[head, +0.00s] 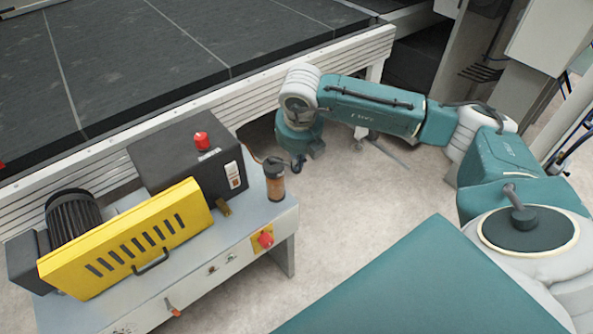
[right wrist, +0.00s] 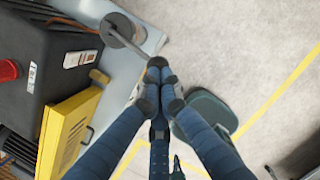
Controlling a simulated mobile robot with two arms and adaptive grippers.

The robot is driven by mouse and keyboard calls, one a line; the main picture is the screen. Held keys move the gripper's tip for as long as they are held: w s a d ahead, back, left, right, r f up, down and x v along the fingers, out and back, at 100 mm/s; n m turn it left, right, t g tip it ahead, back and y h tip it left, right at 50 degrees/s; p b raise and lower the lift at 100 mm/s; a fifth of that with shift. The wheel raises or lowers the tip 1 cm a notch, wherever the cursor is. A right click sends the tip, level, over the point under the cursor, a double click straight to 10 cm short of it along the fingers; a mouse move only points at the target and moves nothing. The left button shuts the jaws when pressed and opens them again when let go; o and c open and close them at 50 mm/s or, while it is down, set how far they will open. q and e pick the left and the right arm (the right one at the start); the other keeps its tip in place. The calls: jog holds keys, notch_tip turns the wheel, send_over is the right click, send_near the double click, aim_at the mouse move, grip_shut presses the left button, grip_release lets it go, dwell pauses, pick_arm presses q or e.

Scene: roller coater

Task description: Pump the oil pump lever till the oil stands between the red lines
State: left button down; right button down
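The oil pump (head: 274,180) stands at the right corner of the grey machine bench. It has a dark cap and an amber-brown cylinder; the red lines and oil level are too small to make out. In the right wrist view its round cap (right wrist: 122,30) shows from above, and the lever (right wrist: 133,43) runs from it toward my fingertips. My right gripper (head: 298,163) is just right of the pump, pointing down. In the right wrist view its fingers (right wrist: 160,72) are closed together at the lever's end; a hold on it is not clear. My left gripper is not in view.
The bench (head: 225,290) carries a yellow slotted guard (head: 125,245), a dark box (head: 185,155) with a red button (head: 202,140), and a red knob (head: 265,240). A conveyor (head: 150,60) lies behind. The floor (head: 350,210) right of the bench is clear.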

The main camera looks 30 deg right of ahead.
jog(key=shift+f, duration=0.35)
